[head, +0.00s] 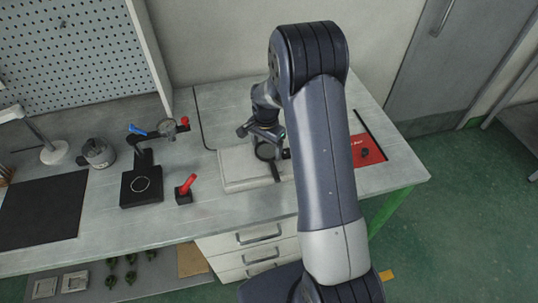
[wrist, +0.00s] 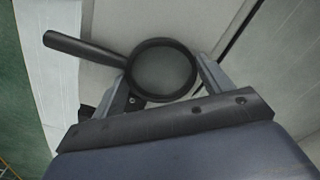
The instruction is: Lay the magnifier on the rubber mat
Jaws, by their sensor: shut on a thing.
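My gripper (head: 266,139) is shut on the black magnifier (head: 266,152), over a pale slab on the bench. In the wrist view the magnifier's round rim (wrist: 165,70) sits between the two fingers of my gripper (wrist: 167,72). Its black handle points to the upper left there, and toward the bench front in the head view. I cannot tell whether the magnifier touches the slab. A plain black mat (head: 42,211), which looks like the rubber mat, lies flat and bare at the far left of the bench, well away from my gripper.
A lamp (head: 52,151) stands behind the mat. A red sheet (head: 367,151) lies right.

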